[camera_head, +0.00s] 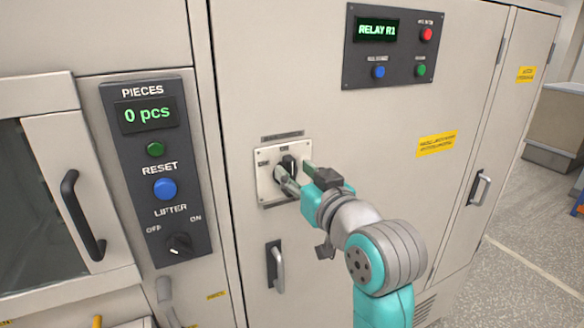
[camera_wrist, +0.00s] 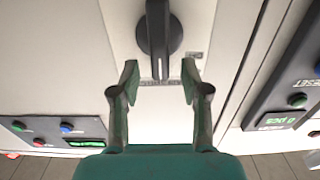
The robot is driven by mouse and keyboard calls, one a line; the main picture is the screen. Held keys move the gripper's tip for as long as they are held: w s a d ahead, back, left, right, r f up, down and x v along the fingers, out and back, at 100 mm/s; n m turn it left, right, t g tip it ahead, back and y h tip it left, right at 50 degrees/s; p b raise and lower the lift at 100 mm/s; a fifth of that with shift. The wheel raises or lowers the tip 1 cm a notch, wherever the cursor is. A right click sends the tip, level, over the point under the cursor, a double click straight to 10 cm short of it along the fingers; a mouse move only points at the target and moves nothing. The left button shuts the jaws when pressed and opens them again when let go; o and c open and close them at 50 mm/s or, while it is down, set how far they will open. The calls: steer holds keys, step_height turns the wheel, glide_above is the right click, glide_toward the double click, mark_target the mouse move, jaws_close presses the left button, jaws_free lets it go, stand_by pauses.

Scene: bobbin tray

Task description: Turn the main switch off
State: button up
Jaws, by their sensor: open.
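The main switch is a black rotary knob (camera_head: 289,162) on a pale square plate (camera_head: 266,186) on the cabinet front, partly hidden by my gripper in the head view. In the wrist view the knob (camera_wrist: 160,38) is at the top centre, its bar pointing straight along the picture's vertical. My gripper (camera_head: 297,175) is right in front of the plate. In the wrist view my gripper (camera_wrist: 160,80) is open, one finger on each side of the knob's lower end, with a gap on both sides. I cannot tell how deep the fingertips reach around it.
A panel with the pieces display (camera_head: 150,115), a blue reset button (camera_head: 164,189) and a lifter knob (camera_head: 180,243) stands left. A relay panel (camera_head: 392,45) with buttons is above right. A cabinet handle (camera_head: 276,266) sticks out below the switch.

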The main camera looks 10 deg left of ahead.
steer(key=shift+x, duration=1.25)
jaws_close()
